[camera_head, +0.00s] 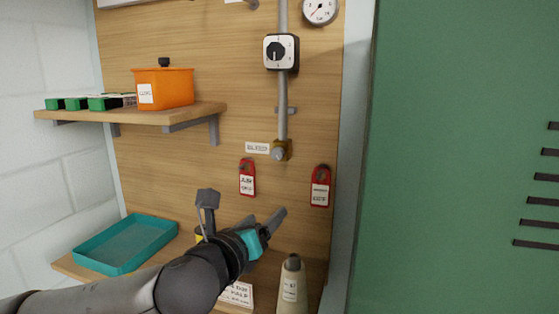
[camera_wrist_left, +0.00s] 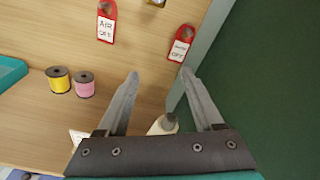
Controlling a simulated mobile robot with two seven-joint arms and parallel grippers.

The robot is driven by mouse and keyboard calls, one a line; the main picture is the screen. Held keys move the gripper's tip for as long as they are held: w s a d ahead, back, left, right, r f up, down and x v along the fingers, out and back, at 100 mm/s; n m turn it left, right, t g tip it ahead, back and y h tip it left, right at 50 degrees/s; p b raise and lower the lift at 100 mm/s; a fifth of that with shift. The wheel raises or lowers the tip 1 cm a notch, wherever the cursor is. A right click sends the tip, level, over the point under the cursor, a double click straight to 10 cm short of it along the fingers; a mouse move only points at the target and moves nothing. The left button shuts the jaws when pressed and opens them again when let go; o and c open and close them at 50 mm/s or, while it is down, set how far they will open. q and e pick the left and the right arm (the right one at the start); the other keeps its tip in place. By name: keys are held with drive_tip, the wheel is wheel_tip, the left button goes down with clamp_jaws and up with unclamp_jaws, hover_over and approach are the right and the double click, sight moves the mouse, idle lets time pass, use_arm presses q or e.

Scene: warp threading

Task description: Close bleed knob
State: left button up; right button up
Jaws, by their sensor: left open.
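The bleed knob (camera_head: 278,153) is a small grey knob on a brass fitting at the lower end of a grey vertical pipe on the wooden panel. A white label (camera_head: 257,147) is to its left; its text is too small to read surely. My right gripper is not in view.
Two red tags (camera_head: 247,178) (camera_head: 320,186) hang below the knob. A bottle (camera_head: 291,286) and a teal tray (camera_head: 124,243) stand on the lower shelf. A yellow spool (camera_wrist_left: 59,80) and a pink spool (camera_wrist_left: 84,85) stand there too. A green cabinet (camera_head: 450,150) is at right.

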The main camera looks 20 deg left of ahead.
use_arm(q)
wheel_tip(320, 180, up, 6)
drive_tip(key=a+r+m+t, duration=0.1)
drive_tip(key=a+m, duration=0.2)
drive_tip(key=m, duration=0.1)
drive_tip(key=m+p, duration=0.1)
drive_tip(key=p, duration=0.3)
approach(276, 155)
drive_tip(key=shift+t+y, duration=0.3)
drive_tip(key=w, duration=0.9)
drive_tip(key=shift+d+f, duration=0.3)
drive_tip(key=shift+d, duration=0.05)
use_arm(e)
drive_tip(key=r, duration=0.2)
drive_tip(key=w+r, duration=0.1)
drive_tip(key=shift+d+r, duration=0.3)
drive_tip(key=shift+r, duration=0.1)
use_arm(q)
clamp_jaws()
